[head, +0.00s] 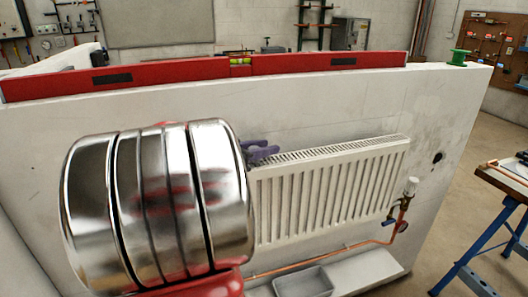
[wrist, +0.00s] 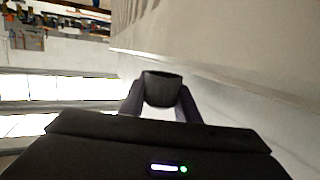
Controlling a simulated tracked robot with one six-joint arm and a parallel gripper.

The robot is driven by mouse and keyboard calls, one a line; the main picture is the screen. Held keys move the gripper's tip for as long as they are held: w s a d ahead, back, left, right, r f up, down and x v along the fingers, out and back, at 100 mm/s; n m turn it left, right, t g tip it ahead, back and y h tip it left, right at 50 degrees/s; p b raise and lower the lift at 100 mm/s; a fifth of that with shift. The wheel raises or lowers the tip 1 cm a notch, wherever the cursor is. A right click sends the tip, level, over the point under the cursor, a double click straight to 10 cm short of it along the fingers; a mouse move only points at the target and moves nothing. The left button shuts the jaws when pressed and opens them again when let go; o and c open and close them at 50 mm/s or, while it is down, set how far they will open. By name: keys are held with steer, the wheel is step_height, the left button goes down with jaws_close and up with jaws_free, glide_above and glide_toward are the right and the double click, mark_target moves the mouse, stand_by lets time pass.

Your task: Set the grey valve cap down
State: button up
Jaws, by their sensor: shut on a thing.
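The grey valve cap (wrist: 162,87) is dark grey and sits between the two purple fingers of my gripper (wrist: 161,95) in the wrist view. My gripper is shut on it, one finger on each side. In the head view, the purple fingers (head: 260,152) show just right of my shiny arm, by the top left end of the white radiator (head: 325,190). The cap itself cannot be made out in the head view. I cannot tell how far the fingers are from the radiator.
A red spirit level (head: 150,75) lies along the top of the white wall, with a green object (head: 459,57) at its right. A grey tray (head: 303,283) lies below; a blue-legged workbench (head: 505,205) stands right.

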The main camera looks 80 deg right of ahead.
steer(key=shift+f, duration=0.55)
steer(key=o, duration=1.1)
steer(key=shift+f, duration=0.1)
steer(key=v, duration=1.2)
steer(key=shift+a, duration=0.1)
